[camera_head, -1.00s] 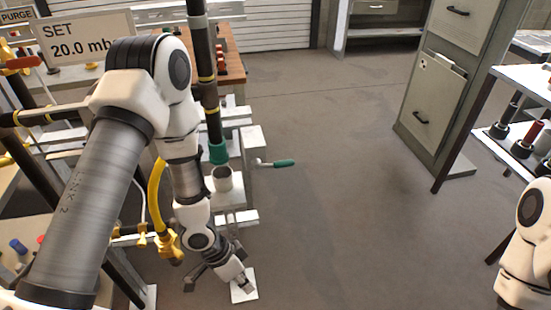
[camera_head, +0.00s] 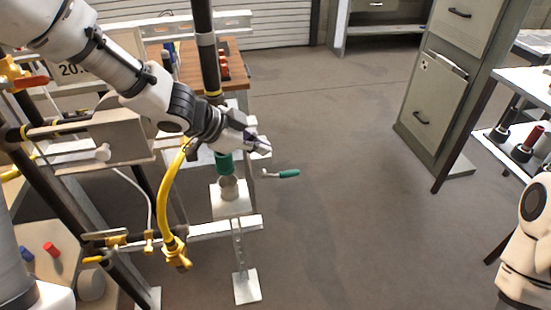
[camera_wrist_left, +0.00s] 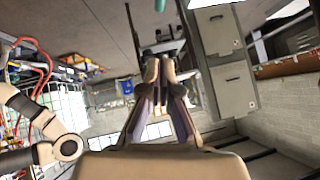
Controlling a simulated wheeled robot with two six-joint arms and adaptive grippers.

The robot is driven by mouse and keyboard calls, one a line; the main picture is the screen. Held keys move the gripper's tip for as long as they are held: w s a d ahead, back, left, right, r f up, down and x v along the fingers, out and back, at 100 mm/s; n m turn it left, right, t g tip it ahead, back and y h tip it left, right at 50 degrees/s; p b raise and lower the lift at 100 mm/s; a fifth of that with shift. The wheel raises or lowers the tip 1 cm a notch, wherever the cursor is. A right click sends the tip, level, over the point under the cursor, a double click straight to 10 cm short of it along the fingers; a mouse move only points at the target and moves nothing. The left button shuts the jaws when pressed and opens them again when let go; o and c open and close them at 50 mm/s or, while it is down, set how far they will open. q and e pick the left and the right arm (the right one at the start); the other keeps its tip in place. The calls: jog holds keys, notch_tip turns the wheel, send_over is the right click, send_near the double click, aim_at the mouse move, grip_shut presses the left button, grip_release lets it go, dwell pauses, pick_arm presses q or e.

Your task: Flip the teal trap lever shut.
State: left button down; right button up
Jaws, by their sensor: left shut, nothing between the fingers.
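The trap lever (camera_head: 287,174) has a teal grip on a thin pale arm. In the head view it sticks out to the right, nearly level, beside the teal collar (camera_head: 224,165) on the dark vertical pipe. My left gripper (camera_head: 264,145) is shut and empty, above and slightly left of the lever in the picture. I cannot tell the depth gap, but no contact shows. In the left wrist view, the closed fingertips (camera_wrist_left: 160,66) point up the picture, and a teal piece (camera_wrist_left: 160,5) shows at the top edge. My right gripper is out of view.
A yellow hose (camera_head: 166,195) and horizontal rails stand left of the lever. A grey cylindrical cup (camera_head: 229,188) sits below the collar. A grey cabinet (camera_head: 425,100) stands at the right. The floor (camera_head: 350,210) right of the lever is clear.

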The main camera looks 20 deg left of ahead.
pick_arm(q)
jog(key=b, duration=0.3)
send_near(295, 171)
jog(key=w+d, duration=0.2)
jog(key=d, duration=0.1)
jog(key=f+b, duration=0.1)
jog(key=f, duration=0.1)
jog(key=w+f, duration=0.1)
jog(key=f, duration=0.1)
jog(key=shift+w+d+b, duration=0.1)
jog(key=shift+w+b, duration=0.05)
jog(key=shift+b, duration=0.2)
jog(key=shift+w+f, duration=0.15)
jog(key=shift+f, duration=0.05)
jog(key=shift+r, duration=0.1)
